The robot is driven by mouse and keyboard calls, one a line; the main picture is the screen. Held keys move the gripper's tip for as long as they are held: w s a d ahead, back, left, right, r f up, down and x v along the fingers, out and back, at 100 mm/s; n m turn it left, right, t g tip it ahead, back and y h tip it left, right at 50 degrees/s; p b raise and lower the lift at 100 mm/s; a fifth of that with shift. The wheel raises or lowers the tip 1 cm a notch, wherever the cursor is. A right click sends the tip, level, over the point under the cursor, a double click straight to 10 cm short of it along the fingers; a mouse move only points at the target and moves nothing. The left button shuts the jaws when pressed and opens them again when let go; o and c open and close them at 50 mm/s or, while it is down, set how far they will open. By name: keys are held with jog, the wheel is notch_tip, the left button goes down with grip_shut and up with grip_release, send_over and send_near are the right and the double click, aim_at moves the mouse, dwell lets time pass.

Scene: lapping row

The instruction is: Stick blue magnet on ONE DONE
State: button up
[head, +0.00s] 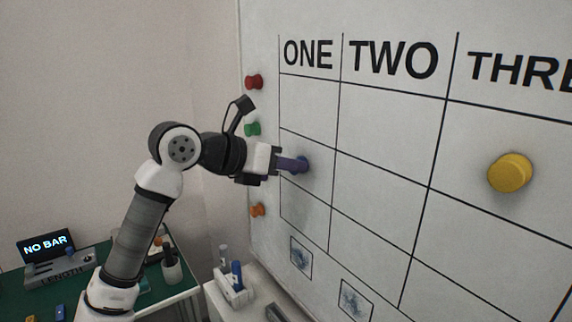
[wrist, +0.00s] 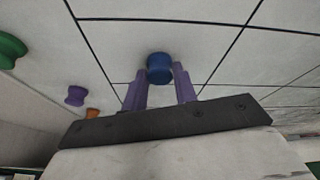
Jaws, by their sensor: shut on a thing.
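The blue magnet (head: 304,164) is at the whiteboard (head: 390,130), over the ONE column, in the second cell below the heading. My gripper (head: 300,165) reaches in from the left with its purple fingers shut on the magnet. In the wrist view, the blue magnet (wrist: 159,64) sits between the two fingertips of my gripper (wrist: 159,76), with grid lines close behind it. I cannot tell whether its face touches the board. No row label is readable, so the DONE row is not identified in these views.
Red (head: 254,82), green (head: 252,129) and orange (head: 257,210) magnets sit along the board's left edge; a purple magnet (wrist: 76,95) shows in the wrist view. A yellow magnet (head: 510,172) is in the THREE column. A pen holder (head: 233,291) stands below.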

jog(key=shift+a, duration=0.15)
jog(key=shift+s+a+b, duration=0.35)
jog(key=shift+s+a, duration=0.5)
jog(key=shift+a, duration=0.2)
jog(key=shift+a, duration=0.1)
jog(key=shift+s+a+b, duration=0.4)
jog(key=shift+s+a, duration=0.5)
jog(key=shift+a, duration=0.3)
jog(key=shift+s+a+b, duration=0.35)
jog(key=shift+s+a, duration=0.55)
jog(key=shift+a, duration=0.3)
